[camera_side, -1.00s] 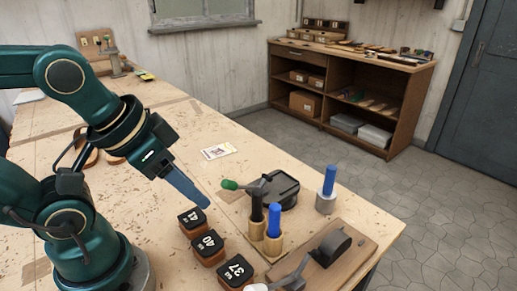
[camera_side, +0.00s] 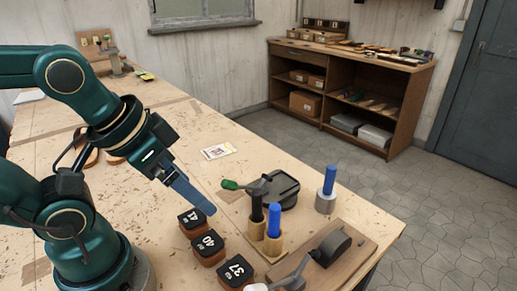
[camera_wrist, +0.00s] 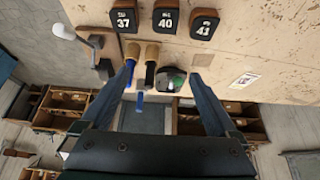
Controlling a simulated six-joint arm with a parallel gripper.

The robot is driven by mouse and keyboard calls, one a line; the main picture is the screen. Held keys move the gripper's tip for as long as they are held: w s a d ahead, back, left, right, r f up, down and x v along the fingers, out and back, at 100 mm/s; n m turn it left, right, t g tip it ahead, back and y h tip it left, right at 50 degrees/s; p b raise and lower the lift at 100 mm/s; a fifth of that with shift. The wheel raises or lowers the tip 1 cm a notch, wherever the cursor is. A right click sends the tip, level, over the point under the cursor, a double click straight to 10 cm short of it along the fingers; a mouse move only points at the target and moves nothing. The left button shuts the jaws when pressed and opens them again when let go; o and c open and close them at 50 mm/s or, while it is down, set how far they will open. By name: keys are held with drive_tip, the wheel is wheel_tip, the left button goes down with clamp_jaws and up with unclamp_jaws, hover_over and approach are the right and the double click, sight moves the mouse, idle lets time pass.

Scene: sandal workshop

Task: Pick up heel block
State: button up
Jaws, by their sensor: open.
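Three heel blocks with black numbered tops and brown bodies stand in a row on the bench: 41 (camera_side: 192,221), 40 (camera_side: 208,244) and 37 (camera_side: 236,270). In the wrist view, 37 (camera_wrist: 124,20), 40 (camera_wrist: 165,20) and 41 (camera_wrist: 204,26) line the top edge. My gripper (camera_side: 209,208) is in the air, its fingertips showing just above and right of block 41 in the side view. In the wrist view my gripper (camera_wrist: 160,73) has its two blue fingers spread apart with nothing held between them. The blocks lie beyond the fingertips there.
Tools with black (camera_side: 257,206) and blue (camera_side: 273,220) handles stand in wooden holders. A green-handled black press (camera_side: 281,189), a blue-handled piece in a metal cup (camera_side: 326,202) and a lever device on a board (camera_side: 330,248) are close by. A card (camera_side: 218,151) lies on clear bench.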

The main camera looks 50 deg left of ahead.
drive_tip(key=n+g, duration=0.1)
drive_tip(key=g, duration=0.5)
hover_over(236, 270)
wheel_tip(236, 270, down, 10)
drive_tip(key=shift+w+r, duration=0.15)
drive_tip(key=shift+r, duration=0.1)
drive_tip(key=shift+f, duration=2.65)
drive_tip(key=c, duration=1.5)
drive_tip(key=shift+o, duration=0.2)
